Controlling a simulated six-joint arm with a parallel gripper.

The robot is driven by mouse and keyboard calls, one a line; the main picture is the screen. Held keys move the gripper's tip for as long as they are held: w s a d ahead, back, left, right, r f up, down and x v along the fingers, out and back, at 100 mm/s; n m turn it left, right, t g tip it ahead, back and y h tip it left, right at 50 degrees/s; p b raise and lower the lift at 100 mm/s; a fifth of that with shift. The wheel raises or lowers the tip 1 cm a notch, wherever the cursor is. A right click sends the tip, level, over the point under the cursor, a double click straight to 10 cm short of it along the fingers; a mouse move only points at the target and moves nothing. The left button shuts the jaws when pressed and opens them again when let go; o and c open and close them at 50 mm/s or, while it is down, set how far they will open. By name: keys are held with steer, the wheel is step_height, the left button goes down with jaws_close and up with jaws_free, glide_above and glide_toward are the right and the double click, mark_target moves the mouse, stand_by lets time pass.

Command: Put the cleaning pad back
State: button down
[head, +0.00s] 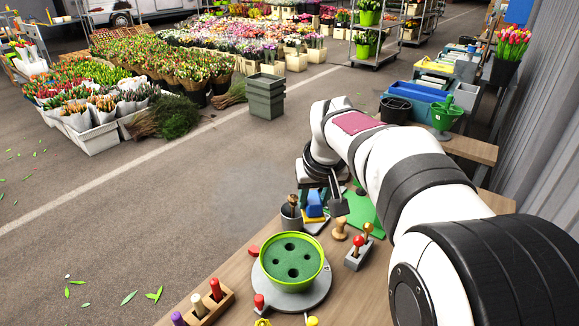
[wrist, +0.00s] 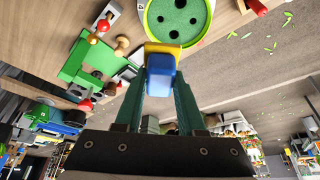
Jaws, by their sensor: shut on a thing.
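The cleaning pad, a blue block with a yellow layer, shows in the wrist view (wrist: 162,62) between the green fingers of my gripper (wrist: 161,78). My gripper is shut on its blue part, and the yellow end points away from the fingers. In the head view the pad (head: 314,207) is below my gripper (head: 321,190), just behind the green-rimmed bowl. A small pale tray (head: 317,227) shows under or just in front of the pad. I cannot tell whether the pad touches it.
The bowl with a green holed top (head: 293,261) stands on a grey disc. A grey cup (head: 291,217) with a tool is left of the pad. A wooden stamp (head: 340,230) and a grey block with red-knobbed tools (head: 357,254) are to the right. A wooden rack (head: 212,302) is front left.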

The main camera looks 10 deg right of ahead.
steer(key=w+d+f, duration=0.4)
steer(key=w+f, duration=0.2)
steer(key=f, duration=0.2)
steer(key=w+d+f, duration=0.3)
steer(key=w+f, duration=0.3)
steer(key=f, duration=1.3)
steer(key=shift+w+d, duration=0.25)
steer(key=shift+d, duration=0.1)
steer(key=shift+f, duration=0.1)
steer(key=c, duration=0.5)
jaws_free()
